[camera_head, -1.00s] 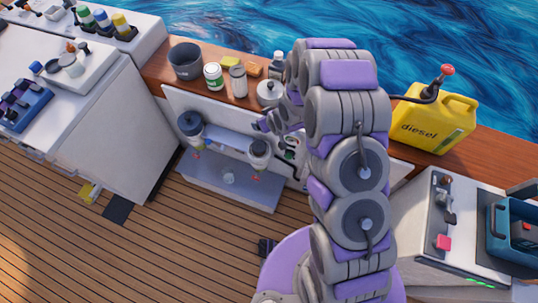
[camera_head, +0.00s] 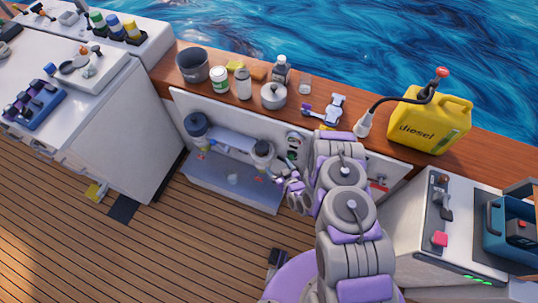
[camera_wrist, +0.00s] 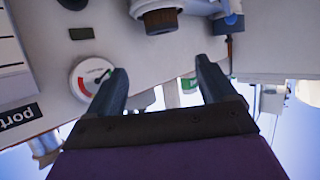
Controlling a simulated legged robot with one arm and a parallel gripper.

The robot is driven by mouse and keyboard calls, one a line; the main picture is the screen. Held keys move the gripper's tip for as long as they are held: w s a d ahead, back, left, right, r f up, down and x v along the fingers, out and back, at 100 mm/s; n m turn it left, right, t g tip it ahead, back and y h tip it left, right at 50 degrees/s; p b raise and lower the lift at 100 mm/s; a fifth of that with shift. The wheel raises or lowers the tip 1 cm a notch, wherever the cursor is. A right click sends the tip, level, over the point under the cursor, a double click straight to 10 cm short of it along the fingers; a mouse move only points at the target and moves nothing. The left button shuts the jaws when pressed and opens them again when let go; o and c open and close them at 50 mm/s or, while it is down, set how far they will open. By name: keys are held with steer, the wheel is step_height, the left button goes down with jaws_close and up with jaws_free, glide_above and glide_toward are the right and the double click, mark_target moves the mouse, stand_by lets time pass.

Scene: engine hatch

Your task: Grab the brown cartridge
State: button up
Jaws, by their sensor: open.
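In the wrist view, a short pale cylinder with a brown ring (camera_wrist: 160,19) is mounted on the pale panel, cut off by the top edge. It is the only clearly brown part there that could be the cartridge. My gripper (camera_wrist: 161,68) is open and empty, with its fingers pointing towards this cylinder and apart from it. In the head view, my gripper (camera_head: 293,190) is low in front of the hatch panel, just right of the right-hand dark-topped filter (camera_head: 262,151). A second such filter (camera_head: 197,125) hangs further left.
A round gauge (camera_wrist: 92,77) is close to my left finger in the wrist view. A blue-capped fitting (camera_wrist: 228,22) is at upper right. Above the hatch, the wooden ledge carries a pot (camera_head: 273,95), bottles and a yellow diesel can (camera_head: 430,120).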

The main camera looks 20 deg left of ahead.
steer(key=b, duration=0.3)
glide_toward(263, 147)
steer(key=x, duration=0.4)
steer(key=shift+f, duration=0.1)
steer(key=shift+w+a+f, duration=0.15)
steer(key=shift+w+a, duration=0.2)
steer(key=shift+w, duration=0.1)
steer(key=shift+w+a+f, duration=0.3)
steer(key=shift+a, duration=0.2)
steer(key=b+x, duration=0.2)
steer(key=x, duration=0.2)
steer(key=shift+a, duration=0.15)
steer(key=c, duration=1.1)
